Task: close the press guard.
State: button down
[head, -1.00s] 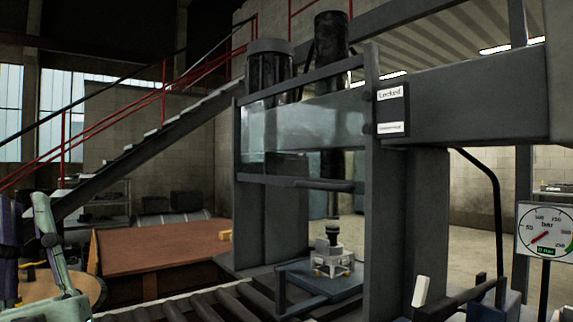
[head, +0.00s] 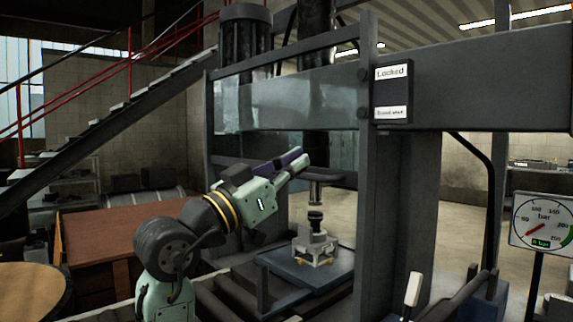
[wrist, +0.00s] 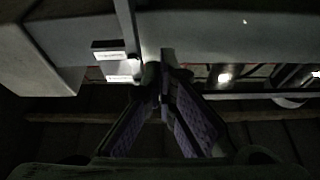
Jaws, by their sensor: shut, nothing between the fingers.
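The press guard (head: 285,108) is a clear panel in a dark frame, across the front of the press between its posts. It sits high, and the space beneath it over the press table is open. A dark bar (head: 328,176) shows near its lower edge, partly behind my gripper. My gripper (head: 300,160) is shut and empty, in front of the lower part of the guard; I cannot tell whether it touches. In the dark wrist view, my shut fingers (wrist: 160,80) point toward the press frame.
A sign (head: 392,92) reading "Locked" is on the right post. A part (head: 315,247) sits on the blue press table (head: 285,272). A pressure gauge (head: 542,222) and a white-tipped lever (head: 413,289) stand at right. A brown bench (head: 100,240) is at left.

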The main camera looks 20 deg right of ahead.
jog(key=p+x, duration=0.3)
jog(key=x, duration=0.5)
notch_tip(320, 180, down, 4)
jog(key=shift+a+f, duration=0.1)
notch_tip(320, 180, down, 31)
jog(key=b, duration=2.3)
jog(key=shift+w, duration=0.1)
